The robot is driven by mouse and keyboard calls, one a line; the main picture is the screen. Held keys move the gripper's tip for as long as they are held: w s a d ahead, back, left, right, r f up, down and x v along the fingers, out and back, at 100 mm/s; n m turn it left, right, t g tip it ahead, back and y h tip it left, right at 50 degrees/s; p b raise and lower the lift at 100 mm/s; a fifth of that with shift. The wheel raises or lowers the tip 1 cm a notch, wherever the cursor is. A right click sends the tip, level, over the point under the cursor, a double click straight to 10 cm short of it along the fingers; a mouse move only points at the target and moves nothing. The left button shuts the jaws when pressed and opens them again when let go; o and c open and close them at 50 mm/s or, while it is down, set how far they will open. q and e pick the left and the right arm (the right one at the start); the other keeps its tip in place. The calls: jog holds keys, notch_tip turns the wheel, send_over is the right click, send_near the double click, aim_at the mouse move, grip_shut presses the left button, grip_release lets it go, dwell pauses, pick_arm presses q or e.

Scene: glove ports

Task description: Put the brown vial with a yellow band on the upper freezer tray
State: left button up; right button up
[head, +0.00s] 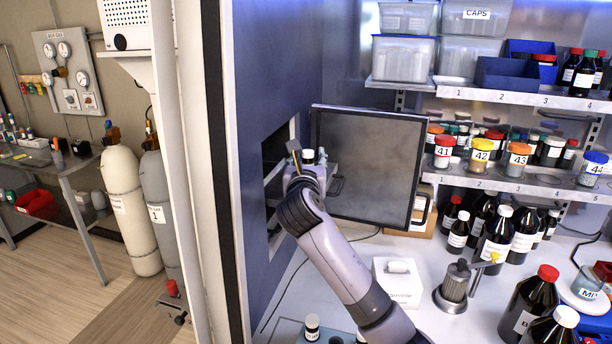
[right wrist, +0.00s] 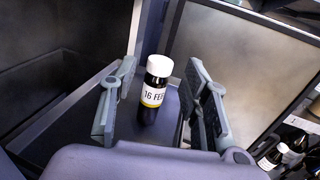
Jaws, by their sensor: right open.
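The brown vial (right wrist: 153,92) has a white cap, a white label reading "16 FE…" and a yellow band along the label's lower edge. In the right wrist view it stands upright between the two fingers of my right gripper (right wrist: 158,105), with a gap on each side. The gripper is open. In the head view my right gripper (head: 310,162) is at the freezer opening, and only the vial's white cap (head: 308,156) shows clearly above it. A grey surface lies under the vial; I cannot tell which tray it is. My left gripper is out of view.
The freezer door (head: 368,165) stands open just right of my gripper. The dark freezer opening (head: 272,150) is in the blue wall at left. Shelves (head: 500,97) with jars and bottles, a metal grinder-like device (head: 454,287) and a white block (head: 398,282) are at right.

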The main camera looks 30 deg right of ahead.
jog(key=b+v, duration=0.1)
jog(key=v, duration=0.7)
jog(key=shift+f, duration=0.1)
